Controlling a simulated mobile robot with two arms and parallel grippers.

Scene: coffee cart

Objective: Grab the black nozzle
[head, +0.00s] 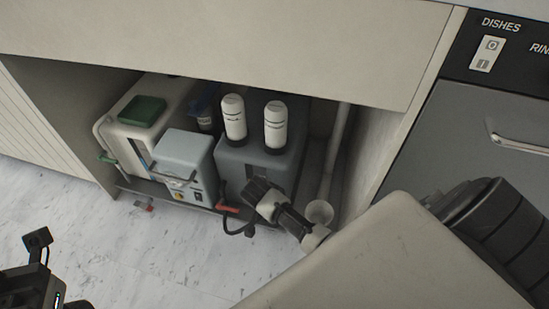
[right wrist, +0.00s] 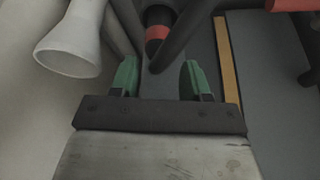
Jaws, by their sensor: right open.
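In the right wrist view a black nozzle (right wrist: 160,14) with an orange-red band comes in from the top, between and beyond the two green-padded fingers of my right gripper (right wrist: 158,78). The fingers are apart, with a gap between the pads, and nothing is clasped. In the head view my right gripper (head: 257,188) is in front of the grey box with two white bottles. I cannot make out the nozzle there. Part of my left gripper assembly (head: 32,285) shows at the lower left corner; its fingers are not clear.
A pale funnel (right wrist: 67,50) is left of the fingers in the wrist view, beside grey pipes. The low cabinet also holds a grey box (head: 238,165), a light blue-grey box (head: 184,150) and a white container with a green lid (head: 143,111). The floor (head: 150,255) in front is mostly clear.

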